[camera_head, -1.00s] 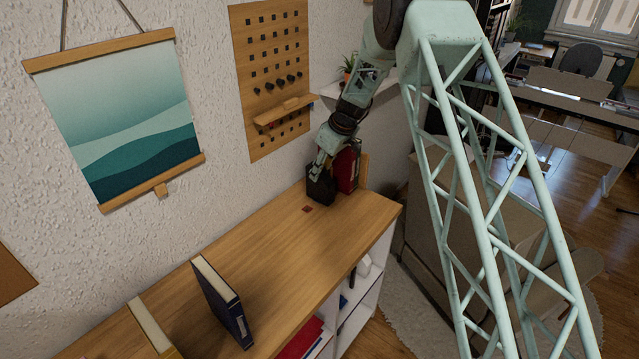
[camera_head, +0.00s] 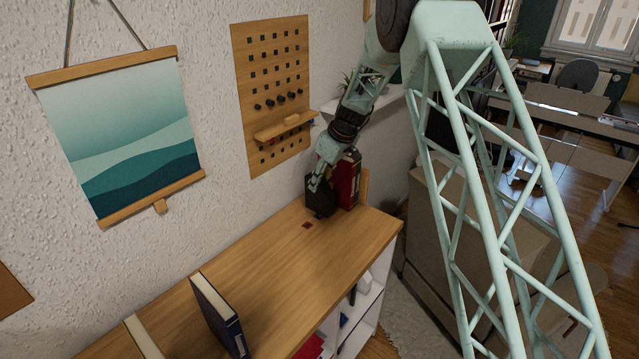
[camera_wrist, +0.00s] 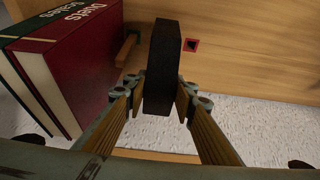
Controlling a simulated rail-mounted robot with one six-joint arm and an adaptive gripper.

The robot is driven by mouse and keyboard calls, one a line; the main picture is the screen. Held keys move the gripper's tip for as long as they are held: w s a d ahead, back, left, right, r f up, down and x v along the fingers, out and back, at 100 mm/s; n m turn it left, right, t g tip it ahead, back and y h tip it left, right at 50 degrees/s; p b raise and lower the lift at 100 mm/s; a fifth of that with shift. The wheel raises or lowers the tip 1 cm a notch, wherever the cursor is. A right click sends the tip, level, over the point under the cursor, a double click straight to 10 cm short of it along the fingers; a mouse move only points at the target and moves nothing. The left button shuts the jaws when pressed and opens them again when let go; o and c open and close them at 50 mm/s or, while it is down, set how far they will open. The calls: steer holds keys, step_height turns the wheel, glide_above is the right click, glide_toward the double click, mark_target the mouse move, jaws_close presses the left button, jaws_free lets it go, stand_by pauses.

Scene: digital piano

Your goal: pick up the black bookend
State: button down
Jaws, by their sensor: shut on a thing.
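The black bookend (camera_head: 319,202) is at the far end of the wooden shelf top, beside the red book. My gripper (camera_head: 317,182) reaches down to it from above. In the wrist view the bookend (camera_wrist: 163,62) is a dark upright slab between the two fingers of my gripper (camera_wrist: 160,98), which are shut on it. I cannot tell clearly whether its lower edge touches the wood.
A red book (camera_head: 347,183) stands close on the right; the wrist view shows a green book (camera_wrist: 32,62) next to it. A small dark red square (camera_head: 307,225) marks the wooden shelf top (camera_head: 275,262). A dark blue book (camera_head: 219,315) stands nearer. The middle is clear.

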steer(key=s+a+r+b, duration=0.1)
steer(key=s+b, duration=0.1)
steer(key=s, duration=1.2)
steer(key=shift+s+a+r, duration=0.2)
steer(key=shift+a+r, duration=0.05)
stand_by(0.4)
